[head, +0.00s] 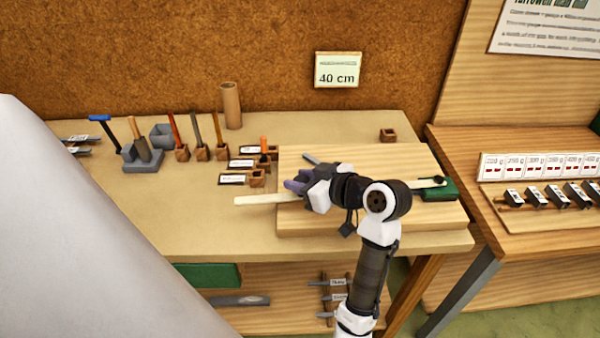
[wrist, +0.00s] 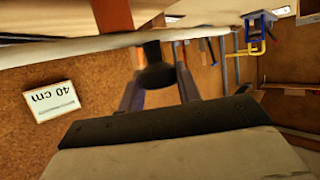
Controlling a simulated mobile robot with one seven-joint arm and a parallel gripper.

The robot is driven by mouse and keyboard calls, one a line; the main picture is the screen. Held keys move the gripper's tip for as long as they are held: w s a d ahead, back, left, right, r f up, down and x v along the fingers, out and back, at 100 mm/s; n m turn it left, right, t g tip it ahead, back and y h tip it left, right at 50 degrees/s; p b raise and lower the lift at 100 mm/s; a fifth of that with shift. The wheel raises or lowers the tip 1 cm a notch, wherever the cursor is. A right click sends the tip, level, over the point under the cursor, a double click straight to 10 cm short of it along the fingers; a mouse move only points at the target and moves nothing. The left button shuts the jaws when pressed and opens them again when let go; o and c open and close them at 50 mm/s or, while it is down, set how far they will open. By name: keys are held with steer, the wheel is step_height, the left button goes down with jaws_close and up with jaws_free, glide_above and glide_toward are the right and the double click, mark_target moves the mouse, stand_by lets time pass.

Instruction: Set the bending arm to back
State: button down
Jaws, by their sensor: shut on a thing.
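My gripper (head: 298,187) is over the left part of the wooden board on the bench. In the wrist view its two fingers (wrist: 160,85) are shut on a dark round knob (wrist: 154,70), which looks like the handle of the bending arm. The rest of the bending arm is mostly hidden by my gripper and wrist; a short grey bar end (head: 311,158) shows just behind them. A long pale strip (head: 258,199) runs under my gripper and sticks out past the board's left edge. It crosses the top of the wrist view (wrist: 75,48).
A green block (head: 437,195) with a dark knob stands at the board's right (head: 400,153). Several tools in wooden holders (head: 182,153), a cardboard tube (head: 231,105) and small labelled blocks (head: 242,163) stand left and behind. A "40 cm" sign (head: 338,69) hangs on the cork wall.

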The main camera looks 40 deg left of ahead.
steer(key=c, duration=1.4)
jaws_free()
steer(key=shift+s+d+f, duration=0.1)
steer(key=shift+s, duration=0.05)
steer(key=o, duration=0.4)
steer(key=shift+d, duration=0.2)
steer(key=shift+a, duration=0.1)
steer(key=b+v, duration=0.2)
steer(key=v, duration=1.2)
steer(key=shift+a, duration=0.15)
